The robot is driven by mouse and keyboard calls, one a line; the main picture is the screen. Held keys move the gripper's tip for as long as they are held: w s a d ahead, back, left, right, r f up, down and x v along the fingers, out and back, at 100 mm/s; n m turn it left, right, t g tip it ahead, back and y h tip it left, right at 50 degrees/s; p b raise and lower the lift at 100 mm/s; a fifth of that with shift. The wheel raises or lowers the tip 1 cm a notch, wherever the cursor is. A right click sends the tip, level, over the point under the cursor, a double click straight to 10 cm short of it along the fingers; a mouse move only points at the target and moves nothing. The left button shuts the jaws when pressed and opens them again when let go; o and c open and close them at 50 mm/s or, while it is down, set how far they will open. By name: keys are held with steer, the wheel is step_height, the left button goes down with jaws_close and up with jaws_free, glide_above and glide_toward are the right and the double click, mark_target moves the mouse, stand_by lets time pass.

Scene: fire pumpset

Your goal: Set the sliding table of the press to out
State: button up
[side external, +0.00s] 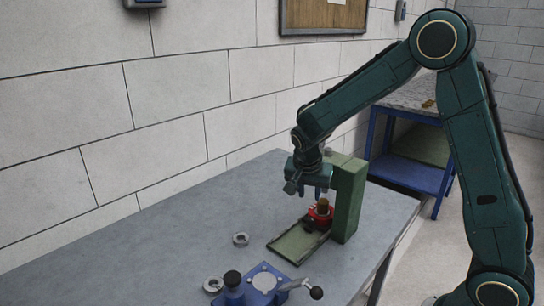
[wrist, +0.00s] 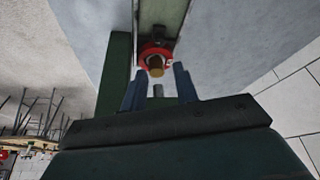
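The press has a green upright column (side external: 347,200) and a flat green base with a long bed (side external: 296,243) reaching toward the front left. A red part (side external: 313,218) with a brown, knob-like top (side external: 323,207) sits at the column end of the bed. I take it to be on the sliding table, whose edges I cannot make out. The red part (wrist: 146,50) and brown top (wrist: 156,68) also show in the wrist view. My gripper (wrist: 159,82) has its fingers apart, and they point toward the brown top. I cannot tell whether they touch it.
A blue fixture (side external: 262,281) with a black-knobbed lever (side external: 303,287) stands at the front of the grey table (side external: 150,235). The wall runs behind the table. The table's left part is clear.

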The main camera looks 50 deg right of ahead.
mark_target(311, 219)
steer(key=x, duration=1.3)
steer(key=shift+w+d+f, duration=0.1)
steer(key=shift+d+f, duration=0.05)
jaws_close()
